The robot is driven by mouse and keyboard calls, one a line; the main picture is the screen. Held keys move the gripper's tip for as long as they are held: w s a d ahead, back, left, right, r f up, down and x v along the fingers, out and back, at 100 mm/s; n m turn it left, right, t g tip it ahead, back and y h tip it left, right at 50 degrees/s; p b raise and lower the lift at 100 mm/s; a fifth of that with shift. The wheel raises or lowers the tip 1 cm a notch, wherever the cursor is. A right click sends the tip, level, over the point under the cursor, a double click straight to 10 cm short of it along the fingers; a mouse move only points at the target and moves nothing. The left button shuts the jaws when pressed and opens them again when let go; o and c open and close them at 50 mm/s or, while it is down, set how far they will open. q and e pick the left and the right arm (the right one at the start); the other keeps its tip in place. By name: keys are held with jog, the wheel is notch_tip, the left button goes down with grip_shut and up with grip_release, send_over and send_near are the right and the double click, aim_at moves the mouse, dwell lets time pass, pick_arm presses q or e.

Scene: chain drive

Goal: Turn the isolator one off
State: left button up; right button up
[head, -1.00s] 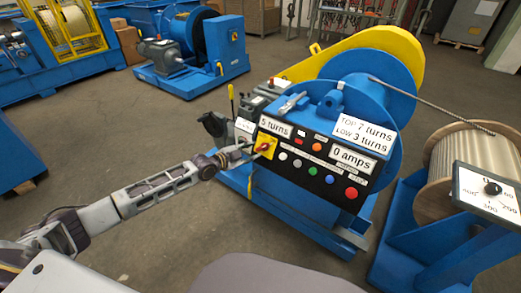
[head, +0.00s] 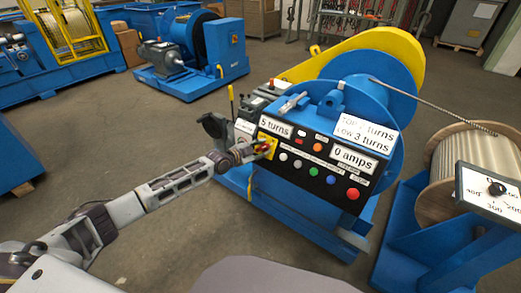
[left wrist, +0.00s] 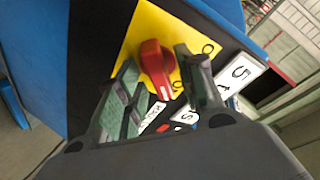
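The isolator is a red rotary handle (left wrist: 155,68) on a yellow plate (left wrist: 150,28) at the left end of the machine's black control panel. In the head view the yellow plate (head: 272,147) shows, with the red handle partly hidden by my gripper. My left gripper (head: 258,150) is at the handle. In the left wrist view my left gripper (left wrist: 157,78) is open, one finger on each side of the red handle, which shows between the fingertips. Gaps remain visible beside the handle; whether a finger touches it I cannot tell. My right gripper is not in view.
The panel has several coloured buttons, including a large red one (head: 352,194), and signs reading "5 turns" (head: 275,127) and "0 amps" (head: 354,161). A rope drum (head: 465,165) is at the right.

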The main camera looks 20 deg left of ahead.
pick_arm(q)
grip_shut()
